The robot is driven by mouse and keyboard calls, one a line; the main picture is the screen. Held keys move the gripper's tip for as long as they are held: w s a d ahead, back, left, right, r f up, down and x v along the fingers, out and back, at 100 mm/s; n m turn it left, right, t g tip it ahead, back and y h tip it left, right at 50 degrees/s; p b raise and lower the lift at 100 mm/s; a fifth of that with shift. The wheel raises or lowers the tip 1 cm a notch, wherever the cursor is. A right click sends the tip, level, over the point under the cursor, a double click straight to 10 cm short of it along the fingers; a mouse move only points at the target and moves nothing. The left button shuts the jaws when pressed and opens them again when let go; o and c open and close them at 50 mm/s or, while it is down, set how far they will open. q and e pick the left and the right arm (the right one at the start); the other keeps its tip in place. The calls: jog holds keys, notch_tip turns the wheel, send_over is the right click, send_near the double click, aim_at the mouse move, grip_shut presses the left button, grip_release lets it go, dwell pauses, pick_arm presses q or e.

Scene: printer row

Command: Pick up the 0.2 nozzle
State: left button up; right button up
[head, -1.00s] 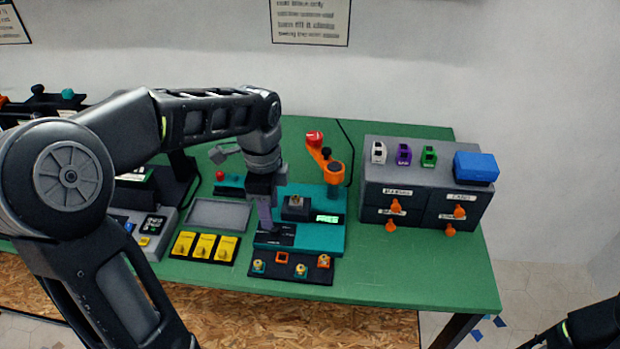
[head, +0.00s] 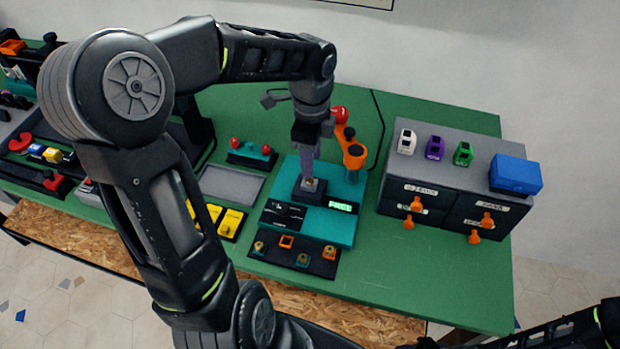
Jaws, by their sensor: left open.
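A black strip (head: 274,254) at the front of the teal machine (head: 340,223) holds several small nozzle-like pieces, some yellow-topped and some orange. Their size marks are too small to read, so I cannot tell which is the 0.2 nozzle. A dark block (head: 312,193) with a small brassy piece on top (head: 310,183) stands on the machine. My left gripper (head: 308,177) is open and points down at this block, its fingers partly covering it. I cannot tell whether they touch the brassy piece. My right gripper is out of view; only part of that arm shows at lower right.
A grey drawer cabinet (head: 455,165) with orange knobs carries a blue box (head: 515,174). A grey tray (head: 232,184) and yellow blocks (head: 230,222) lie left. Green table (head: 430,270) is clear at front right.

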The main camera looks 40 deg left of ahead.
aim_at(309, 181)
pick_arm(q)
jog(key=shift+f, duration=0.35)
jog(key=shift+f, duration=0.1)
notch_tip(309, 181, down, 5)
jog(key=shift+p, duration=0.75)
grip_shut()
dwell(0.4)
